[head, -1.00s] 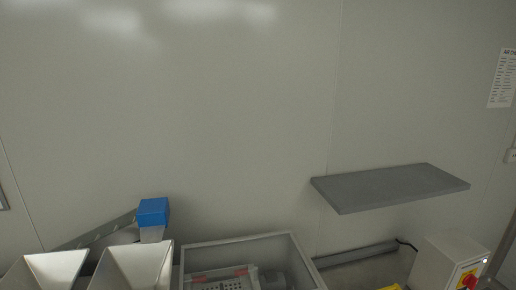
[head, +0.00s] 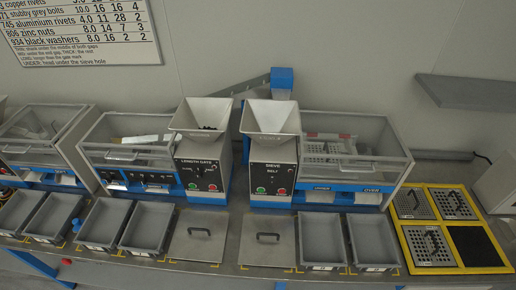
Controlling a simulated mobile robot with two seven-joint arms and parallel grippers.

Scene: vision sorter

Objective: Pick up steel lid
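Two flat steel lids with dark handles lie on the front of the bench. The left steel lid (head: 190,248) is in front of the machine marked length gate. The right steel lid (head: 270,254) is in front of the machine marked sieve. Both look level, with their handles on top. I cannot tell what is under them. Neither of my grippers is in view.
Grey trays (head: 149,229) stand left of the lids, and more grey trays (head: 322,243) stand to their right. A yellow-framed rack (head: 404,240) holds perforated plates at the right. Hoppers (head: 272,116) rise behind the lids. A grey shelf (head: 480,92) juts out at upper right.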

